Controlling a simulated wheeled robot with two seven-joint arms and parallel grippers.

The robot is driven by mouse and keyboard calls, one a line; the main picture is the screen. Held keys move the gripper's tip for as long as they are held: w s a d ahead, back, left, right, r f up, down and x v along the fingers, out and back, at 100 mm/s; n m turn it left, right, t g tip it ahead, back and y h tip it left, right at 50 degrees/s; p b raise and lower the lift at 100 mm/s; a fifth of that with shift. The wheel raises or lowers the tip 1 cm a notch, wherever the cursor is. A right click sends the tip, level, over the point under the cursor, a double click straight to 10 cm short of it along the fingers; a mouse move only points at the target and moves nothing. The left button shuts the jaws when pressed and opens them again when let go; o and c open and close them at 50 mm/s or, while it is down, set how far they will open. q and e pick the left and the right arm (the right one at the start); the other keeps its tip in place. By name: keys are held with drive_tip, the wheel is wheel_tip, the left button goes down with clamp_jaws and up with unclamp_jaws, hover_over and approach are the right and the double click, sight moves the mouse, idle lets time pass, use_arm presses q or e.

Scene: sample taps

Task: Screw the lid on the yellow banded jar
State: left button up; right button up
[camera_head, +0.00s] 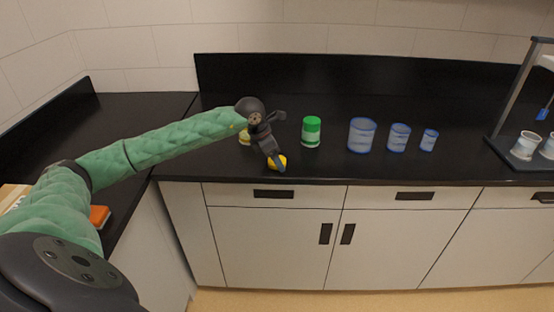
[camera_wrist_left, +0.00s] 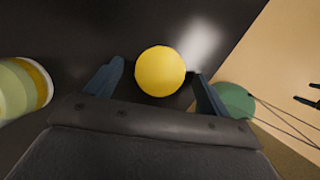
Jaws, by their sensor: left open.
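The yellow round lid (camera_head: 283,159) lies at the front edge of the black counter, partly covered by my gripper in the head view. My left gripper (camera_head: 277,160) is over it, pointing down. In the left wrist view the lid (camera_wrist_left: 160,71) shows from above between the two open fingers (camera_wrist_left: 158,86), which are apart and not closed on it. The yellow banded jar (camera_head: 244,137) stands behind and left of the gripper, partly hidden by my arm. It also shows cut off at the left of the wrist view (camera_wrist_left: 22,88). My right gripper is not in view.
A green-lidded jar (camera_head: 311,131) stands just right of the gripper. Blue-tinted beakers (camera_head: 362,135), (camera_head: 399,137), (camera_head: 429,140) stand further right. A stand (camera_head: 503,151) with white cups is at the far right. An orange object (camera_head: 99,216) is on the left counter.

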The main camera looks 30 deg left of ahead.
use_arm(q)
drive_tip(key=shift+f, duration=0.15)
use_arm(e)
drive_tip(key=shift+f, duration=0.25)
use_arm(q)
drive_tip(key=c, duration=1)
drive_tip(key=shift+c, duration=0.2)
drive_tip(key=shift+r, duration=0.25)
wheel_tip(320, 180, up, 4)
drive_tip(key=shift+f+b, duration=0.15)
drive_tip(key=shift+b, duration=0.9)
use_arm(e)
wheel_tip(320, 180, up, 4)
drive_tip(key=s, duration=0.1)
use_arm(q)
drive_tip(key=w+d+r+b, duration=0.2)
drive_tip(key=w+d+r, duration=0.3)
drive_tip(key=d, duration=0.5)
drive_tip(key=shift+w+d+r+b, duration=0.25)
drive_tip(key=shift+r+b, duration=0.1)
drive_tip(key=shift+r, duration=0.6)
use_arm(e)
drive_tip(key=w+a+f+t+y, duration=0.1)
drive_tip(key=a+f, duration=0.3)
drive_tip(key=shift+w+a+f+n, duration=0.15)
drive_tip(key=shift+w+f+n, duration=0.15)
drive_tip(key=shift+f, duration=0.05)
